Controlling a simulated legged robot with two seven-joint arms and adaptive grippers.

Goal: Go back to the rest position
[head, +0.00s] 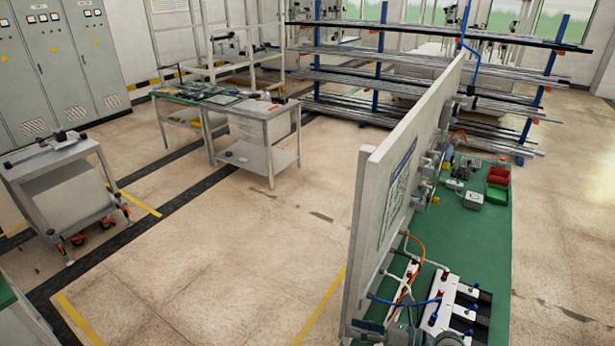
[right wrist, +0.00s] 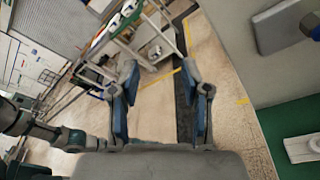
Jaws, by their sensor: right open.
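My right gripper (right wrist: 165,82) shows in the right wrist view with its two blue-padded fingers wide apart. Nothing is between the fingers; the floor shows through the gap. In the head view, only a small grey-green part, which looks like my right gripper (head: 405,336), shows at the bottom edge, near the white blocks on the green bench; its fingers cannot be made out there. My left gripper does not show in the head view. Grey arm links show at the left of the right wrist view.
A green-topped bench (head: 475,240) with an upright white panel (head: 385,185) stands at the right. It carries white blocks (head: 455,305), hoses and red and green bins (head: 497,185). A grey cart (head: 65,185), a table (head: 262,125) and a rod rack (head: 430,70) stand beyond. Floor between is clear.

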